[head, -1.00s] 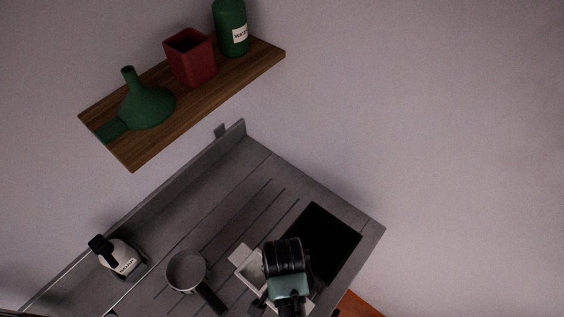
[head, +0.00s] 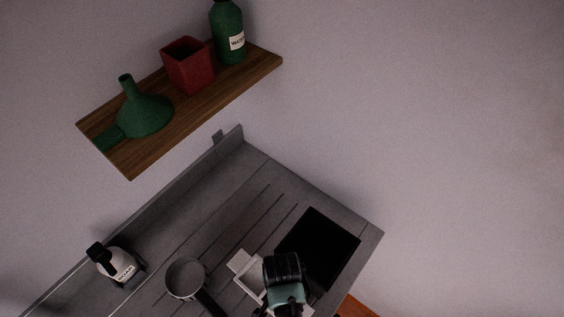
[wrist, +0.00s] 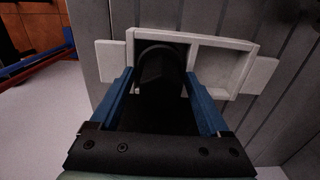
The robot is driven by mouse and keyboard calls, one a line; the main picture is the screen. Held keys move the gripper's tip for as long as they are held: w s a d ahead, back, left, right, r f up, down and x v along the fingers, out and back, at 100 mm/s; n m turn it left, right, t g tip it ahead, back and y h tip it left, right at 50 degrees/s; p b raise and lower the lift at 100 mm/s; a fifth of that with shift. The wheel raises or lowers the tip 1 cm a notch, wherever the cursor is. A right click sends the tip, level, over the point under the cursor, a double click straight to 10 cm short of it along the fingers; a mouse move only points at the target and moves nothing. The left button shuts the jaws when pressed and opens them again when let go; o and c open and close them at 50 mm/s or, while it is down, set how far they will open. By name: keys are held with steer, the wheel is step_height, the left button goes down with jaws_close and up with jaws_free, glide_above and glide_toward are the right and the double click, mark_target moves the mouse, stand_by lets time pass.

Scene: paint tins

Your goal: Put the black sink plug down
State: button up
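The black sink plug (wrist: 160,75) is a dark rounded piece between the two blue fingers of my gripper (wrist: 160,88) in the wrist view. The fingers lie close along both its sides and look shut on it. It is over the left compartment of a white two-compartment tray (wrist: 262,76). I cannot tell whether its lower end touches the tray floor. In the head view the tray (head: 240,262) shows partly beside my arm, which hides the plug and fingertips.
The tray lies on a grey ribbed drainer (head: 225,235), left of a dark sink basin (head: 320,245). A round grey pan-like vessel (head: 186,277) and a white bottle with black top (head: 118,265) stand left. A wooden shelf (head: 190,108) holds a green funnel, red pot and green bottle.

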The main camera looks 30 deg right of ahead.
step_height(320, 180, up, 12)
steer(key=shift+r+b, duration=0.2)
steer(key=shift+b, duration=0.1)
stand_by(0.4)
